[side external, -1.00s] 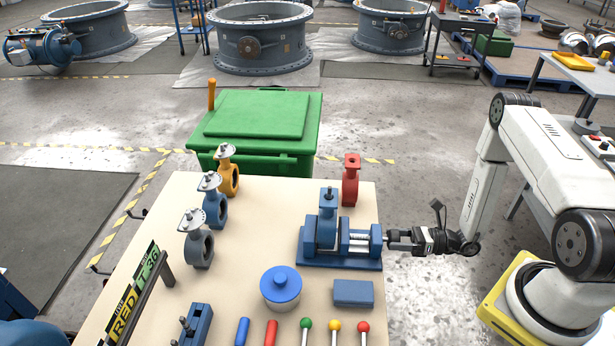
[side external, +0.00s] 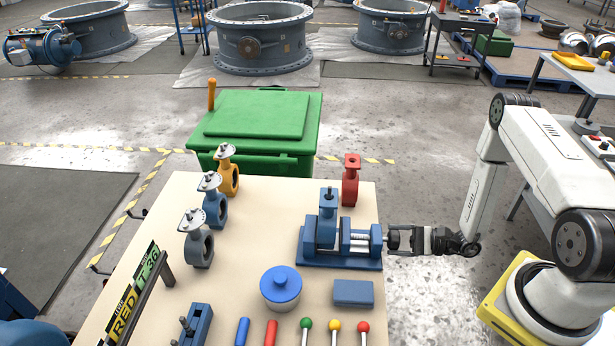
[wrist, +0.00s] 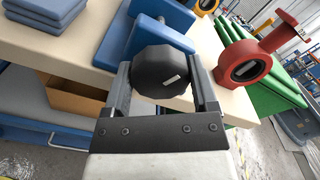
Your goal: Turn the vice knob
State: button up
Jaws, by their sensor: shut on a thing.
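The blue vice (side external: 342,248) lies on the right part of the bench, with a blue butterfly valve (side external: 327,225) upright between its jaws. The black faceted vice knob (wrist: 162,76) is at the vice's right end, over the bench edge. My gripper (side external: 394,238) reaches it from the right. In the wrist view my gripper (wrist: 162,84) has one finger on each side of the knob and is shut on it. In the side view the knob is mostly hidden by the fingers.
A red valve (side external: 350,182) stands behind the vice. A blue block (side external: 353,293) and a blue-lidded pot (side external: 280,287) are in front. Orange, blue and grey valves (side external: 199,244) stand at the left. A green bin (side external: 255,130) is behind the bench.

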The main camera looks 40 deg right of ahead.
jog(key=shift+n, duration=0.8)
jog(key=o, duration=1.1)
jog(key=shift+o, duration=0.2)
jog(key=shift+s+d, duration=0.1)
jog(key=v, duration=0.7)
jog(key=shift+s+d, duration=0.2)
jog(key=shift+s, duration=0.05)
jog(key=shift+r, duration=0.1)
